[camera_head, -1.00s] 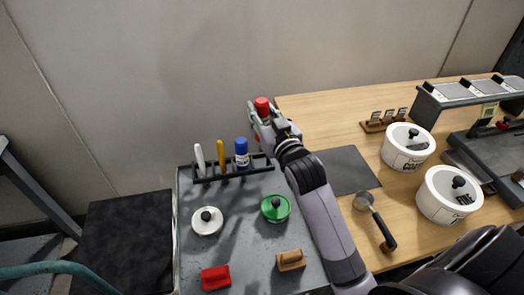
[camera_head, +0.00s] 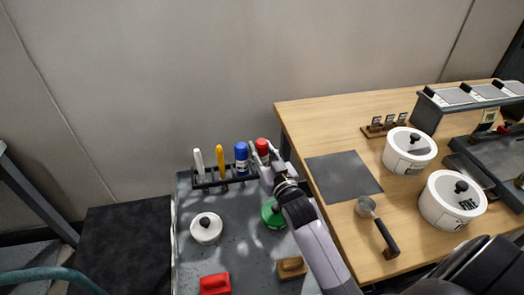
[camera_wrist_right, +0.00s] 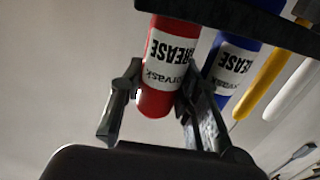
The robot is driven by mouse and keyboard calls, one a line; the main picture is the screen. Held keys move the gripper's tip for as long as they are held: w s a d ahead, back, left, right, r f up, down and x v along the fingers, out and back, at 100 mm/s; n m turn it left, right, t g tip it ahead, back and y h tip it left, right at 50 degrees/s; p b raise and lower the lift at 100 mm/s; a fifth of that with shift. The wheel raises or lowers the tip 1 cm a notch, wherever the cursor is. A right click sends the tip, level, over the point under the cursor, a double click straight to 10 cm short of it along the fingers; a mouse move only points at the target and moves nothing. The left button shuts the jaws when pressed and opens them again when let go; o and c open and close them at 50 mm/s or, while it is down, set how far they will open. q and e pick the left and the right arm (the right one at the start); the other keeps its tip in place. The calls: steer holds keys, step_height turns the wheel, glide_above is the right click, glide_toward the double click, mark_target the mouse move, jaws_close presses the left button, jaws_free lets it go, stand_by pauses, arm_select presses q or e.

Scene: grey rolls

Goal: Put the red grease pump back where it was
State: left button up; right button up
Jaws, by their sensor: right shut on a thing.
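The red grease pump (camera_head: 262,146) is upright at the right end of the dark rack (camera_head: 208,182), beside the blue grease pump (camera_head: 241,158). My right gripper (camera_head: 264,156) is shut on it. In the right wrist view, the gripper's fingers (camera_wrist_right: 155,95) are on both sides of the red grease pump (camera_wrist_right: 172,50), and its label reads GREASE. The picture is upside down there, and the dark rack bar (camera_wrist_right: 240,20) crosses the far end of the pump. Whether the pump rests fully in its slot is hidden by the gripper. My left gripper is not in view.
A white tool (camera_head: 198,162) and a yellow tool (camera_head: 220,160) stand in the rack. On the grey cart top are a white lid (camera_head: 206,228), a green lid (camera_head: 270,214), a red block (camera_head: 215,284) and a brown block (camera_head: 291,268). The wooden table (camera_head: 330,125) stands close on the right.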

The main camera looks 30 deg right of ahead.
steer(key=shift+f, duration=0.1)
steer(key=o, duration=1.2)
steer(key=shift+c, duration=0.2)
steer(key=shift+r, duration=0.2)
steer(key=s+a, duration=0.1)
steer(key=s, duration=1.1)
steer(key=shift+b, duration=0.4)
